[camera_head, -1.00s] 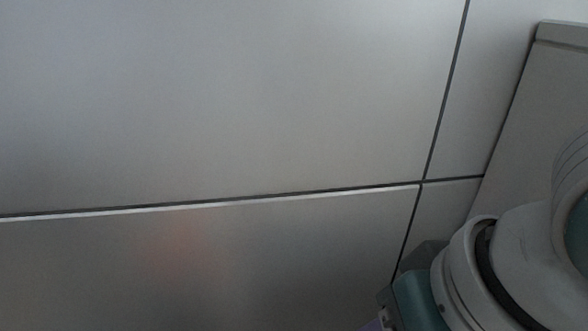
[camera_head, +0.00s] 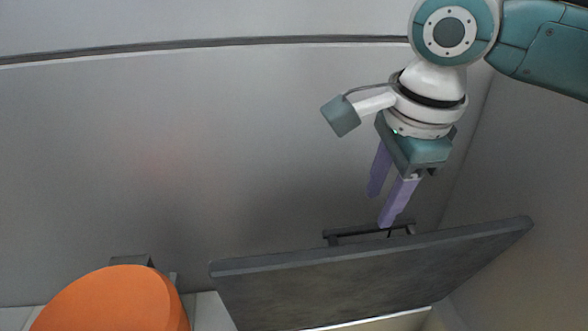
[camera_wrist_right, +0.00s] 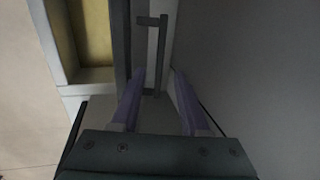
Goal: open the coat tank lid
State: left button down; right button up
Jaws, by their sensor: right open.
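The tank lid (camera_head: 370,280) is a dark grey slab at the lower right of the head view. It stands steeply tilted, with its tank's pale opening (camera_head: 385,323) partly showing below. Its bar handle (camera_head: 345,236) is on the side facing the wall. My right gripper (camera_head: 381,207) is open, with purple fingers pointing down just above the handle. In the right wrist view, the handle (camera_wrist_right: 158,55) lies ahead, in line with the gap between the open fingers (camera_wrist_right: 158,76). The lid shows edge-on (camera_wrist_right: 122,40) on the left. I cannot tell whether a finger touches the handle. My left gripper is out of view.
A rounded orange object (camera_head: 115,303) stands at the lower left of the head view. A grey wall (camera_head: 200,150) stands close behind the lid and gripper. In the wrist view, the tank's yellowish interior (camera_wrist_right: 90,35) shows left of the lid.

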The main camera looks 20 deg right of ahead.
aim_at(369, 226)
jog(key=x, duration=0.5)
jog(key=shift+f, duration=0.1)
jog(key=shift+c, duration=0.2)
grip_shut()
dwell(1.0)
